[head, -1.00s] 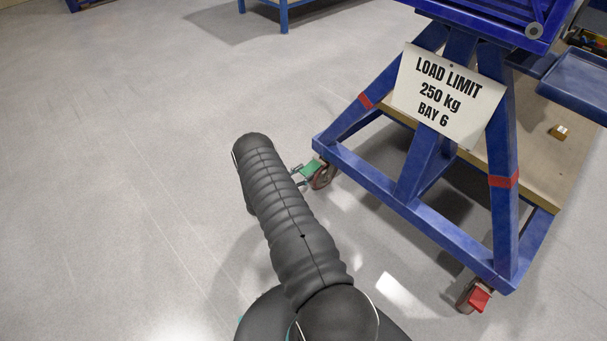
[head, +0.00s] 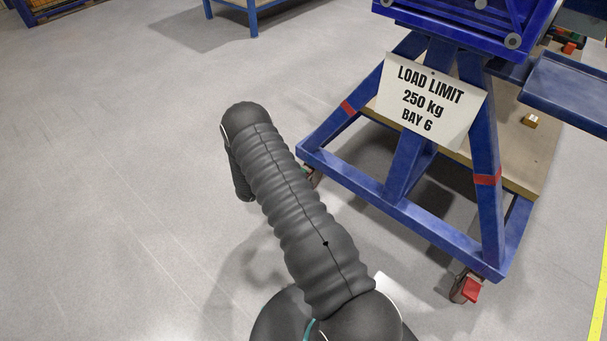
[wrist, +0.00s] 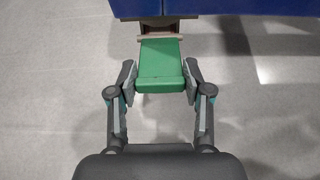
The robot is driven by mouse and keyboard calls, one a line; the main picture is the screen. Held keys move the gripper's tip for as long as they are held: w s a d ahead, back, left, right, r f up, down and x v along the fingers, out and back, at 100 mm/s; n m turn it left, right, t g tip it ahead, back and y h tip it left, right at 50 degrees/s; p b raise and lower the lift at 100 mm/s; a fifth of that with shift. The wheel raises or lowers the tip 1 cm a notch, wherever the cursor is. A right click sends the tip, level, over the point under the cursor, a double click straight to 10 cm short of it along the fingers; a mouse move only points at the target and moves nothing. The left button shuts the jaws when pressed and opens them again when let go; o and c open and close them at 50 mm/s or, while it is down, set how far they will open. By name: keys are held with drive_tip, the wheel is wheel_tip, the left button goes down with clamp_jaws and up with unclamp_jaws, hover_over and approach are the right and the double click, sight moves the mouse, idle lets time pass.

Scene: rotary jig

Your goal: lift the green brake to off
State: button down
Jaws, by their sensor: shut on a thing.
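The green brake (wrist: 161,62) is a flat green pedal on a caster under the blue frame. In the wrist view it sticks out toward me from below the frame's edge. My gripper (wrist: 160,80) has one finger on each side of the pedal, and the fingers are shut on its sides near its front end. In the head view my arm hides the gripper and nearly all of the pedal; only a small bit of the caster (head: 308,172) shows beside the arm.
The blue jig frame (head: 400,205) stands right of my arm, with a "LOAD LIMIT 250 kg BAY 6" sign (head: 429,100). A second caster with a red pedal (head: 471,289) is at its near right corner. The floor to the left is clear. A blue-legged table (head: 254,22) stands at the back.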

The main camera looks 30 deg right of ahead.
drive_tip(key=shift+d+r, duration=0.1)
idle(0.4)
drive_tip(key=shift+c, duration=2.4)
unclamp_jaws()
drive_tip(key=v, duration=1.2)
